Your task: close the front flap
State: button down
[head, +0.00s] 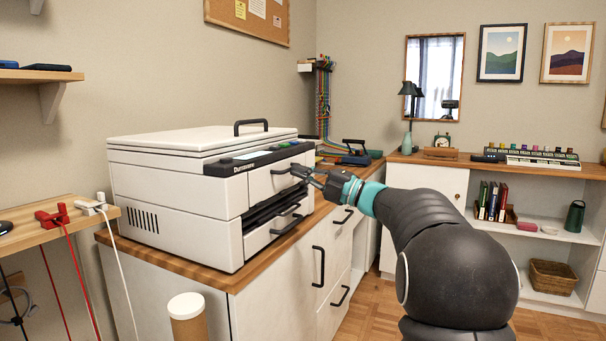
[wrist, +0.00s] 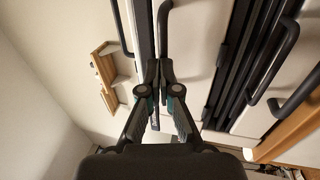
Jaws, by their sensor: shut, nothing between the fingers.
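The white printer (head: 180,185) stands on the wood-topped cabinet. Its front flap (head: 262,191) is the white upper front panel, with a dark bar handle (head: 282,170). The flap looks upright and close to flush with the body; I cannot tell whether a small gap remains. My gripper (head: 297,171) is shut and empty, with its fingertips at the right end of the flap's handle in the head view. In the wrist view the shut fingertips (wrist: 158,68) are close beside the flap handle (wrist: 163,28); contact is unclear.
Below the flap are a dark slot and a lower tray with its own handle (head: 289,225). The lid carries a handle (head: 251,127). Cabinet drawers (head: 330,252) with black handles lie below.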

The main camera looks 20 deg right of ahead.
jog(key=r+b+v, duration=0.1)
jog(key=b+v, duration=0.1)
jog(key=v, duration=1.2)
